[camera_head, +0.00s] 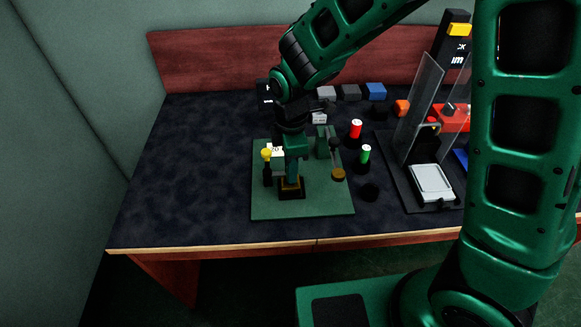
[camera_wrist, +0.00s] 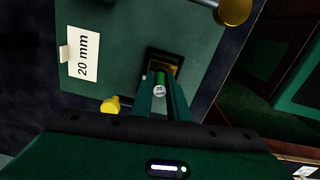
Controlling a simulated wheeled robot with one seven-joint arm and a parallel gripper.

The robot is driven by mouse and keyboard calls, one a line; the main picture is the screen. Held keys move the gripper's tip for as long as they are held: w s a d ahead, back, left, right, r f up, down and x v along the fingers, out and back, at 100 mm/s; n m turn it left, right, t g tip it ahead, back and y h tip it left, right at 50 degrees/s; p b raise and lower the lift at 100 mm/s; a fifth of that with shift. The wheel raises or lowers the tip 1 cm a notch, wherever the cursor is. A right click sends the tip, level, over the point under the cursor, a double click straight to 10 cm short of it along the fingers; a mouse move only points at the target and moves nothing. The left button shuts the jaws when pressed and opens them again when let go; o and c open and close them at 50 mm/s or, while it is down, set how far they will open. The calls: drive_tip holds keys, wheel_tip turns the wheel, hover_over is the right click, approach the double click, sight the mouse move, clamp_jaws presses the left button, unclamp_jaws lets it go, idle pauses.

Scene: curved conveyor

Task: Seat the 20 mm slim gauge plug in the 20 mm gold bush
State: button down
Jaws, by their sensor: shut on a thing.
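My gripper (camera_wrist: 161,98) is shut on the slim gauge plug (camera_wrist: 159,90), a green cylinder with a pale end face marked 20. The gold bush (camera_wrist: 177,66) sits in a dark square block (camera_wrist: 150,57) on a green plate (camera_wrist: 110,20). The plug's far end overlaps the bush opening in the wrist view; whether it is inside, and how deep, I cannot tell. In the head view my gripper (camera_head: 291,170) points down right over the dark block (camera_head: 291,193), and the plug is hidden by the fingers. A 20 mm label (camera_wrist: 83,53) lies beside the block.
A yellow-topped post (camera_head: 266,155) stands just left of my gripper. A gold disc (camera_head: 338,175) on a lever is to its right. Red (camera_head: 356,129) and green-topped (camera_head: 365,153) cylinders stand farther right, near clear panels. The table's left side is clear.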

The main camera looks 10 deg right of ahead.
drive_tip(key=shift+f, duration=0.1)
drive_tip(key=c, duration=1.7)
unclamp_jaws()
wheel_tip(320, 180, up, 12)
drive_tip(key=shift+r, duration=0.15)
drive_tip(key=shift+d, duration=0.15)
